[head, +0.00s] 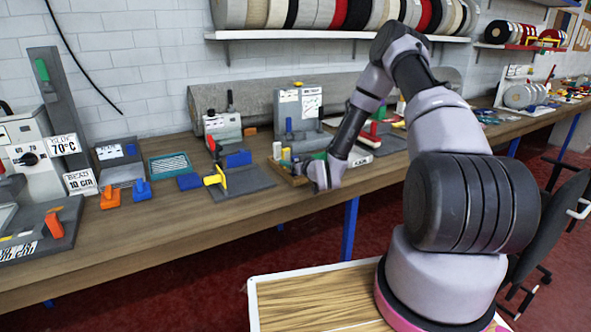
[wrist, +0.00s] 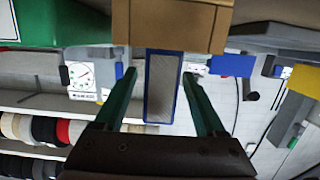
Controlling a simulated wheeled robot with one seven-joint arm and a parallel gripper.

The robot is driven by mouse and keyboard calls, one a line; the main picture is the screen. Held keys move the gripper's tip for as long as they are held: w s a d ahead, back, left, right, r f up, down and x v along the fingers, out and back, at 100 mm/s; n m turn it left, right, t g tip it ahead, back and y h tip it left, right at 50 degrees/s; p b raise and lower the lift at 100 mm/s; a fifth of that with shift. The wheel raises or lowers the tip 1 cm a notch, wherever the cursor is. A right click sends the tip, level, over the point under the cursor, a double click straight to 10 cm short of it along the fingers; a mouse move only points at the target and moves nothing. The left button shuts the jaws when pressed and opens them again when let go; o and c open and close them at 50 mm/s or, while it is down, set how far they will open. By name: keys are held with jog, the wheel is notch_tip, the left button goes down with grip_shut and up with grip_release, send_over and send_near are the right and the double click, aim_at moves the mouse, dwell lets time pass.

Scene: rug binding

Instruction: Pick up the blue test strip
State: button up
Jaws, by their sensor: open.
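In the wrist view, a strip with a grey face and blue edges (wrist: 163,95) stands out from a wooden tray wall (wrist: 172,28); it looks like the blue test strip. My gripper (wrist: 160,78) is open, with one dark green finger on each side of the strip. In the head view, my gripper (head: 320,176) is low at the bench's front edge, beside the small wooden tray (head: 294,178).
A green block (wrist: 60,20) is near the tray in the wrist view. On the bench (head: 215,212), a yellow clamp (head: 216,178) on a grey plate and a blue block (head: 239,158) stand left of the tray. Grey fixtures stand behind it. Bare wood lies along the front edge.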

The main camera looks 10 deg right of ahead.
jog(key=shift+w+a, duration=0.1)
jog(key=shift+w, duration=0.2)
grip_shut()
jog(key=shift+r, duration=0.1)
